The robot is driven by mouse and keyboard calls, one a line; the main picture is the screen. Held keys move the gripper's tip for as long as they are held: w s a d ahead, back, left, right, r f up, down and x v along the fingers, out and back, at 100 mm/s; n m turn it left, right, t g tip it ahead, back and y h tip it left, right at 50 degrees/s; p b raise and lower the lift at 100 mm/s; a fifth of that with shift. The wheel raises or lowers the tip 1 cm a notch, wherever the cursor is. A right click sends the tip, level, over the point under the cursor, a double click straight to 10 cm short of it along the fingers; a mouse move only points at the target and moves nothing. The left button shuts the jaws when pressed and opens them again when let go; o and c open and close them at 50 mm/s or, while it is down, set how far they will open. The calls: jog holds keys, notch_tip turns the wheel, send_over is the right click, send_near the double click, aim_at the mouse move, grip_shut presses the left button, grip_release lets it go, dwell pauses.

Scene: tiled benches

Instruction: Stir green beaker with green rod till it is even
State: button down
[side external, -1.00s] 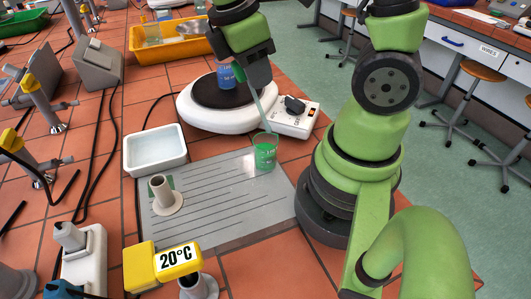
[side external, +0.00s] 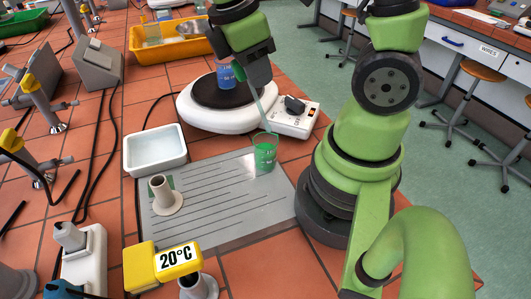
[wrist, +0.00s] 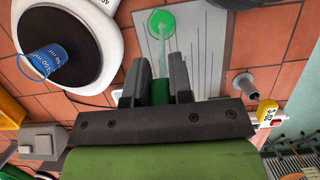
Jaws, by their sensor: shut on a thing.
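The green beaker (side external: 264,155) holds green liquid and stands upright on the grey ribbed mat (side external: 222,200), near its back right corner. It also shows in the wrist view (wrist: 160,20). My gripper (side external: 245,72) is shut on the green handle of the green rod (side external: 258,108), above and behind the beaker. The rod slants down and its lower end is inside the beaker. In the wrist view the fingers (wrist: 158,85) close on the green handle and the pale shaft (wrist: 161,48) runs into the liquid. Whether the liquid is even is hard to tell.
A blue beaker (side external: 225,74) stands on the round dark plate of a white device (side external: 215,115) behind the mat. A white tray (side external: 154,150) lies left of the mat. A holder (side external: 163,193) stands on the mat's left part.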

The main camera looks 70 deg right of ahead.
jog(key=shift+r, duration=2.5)
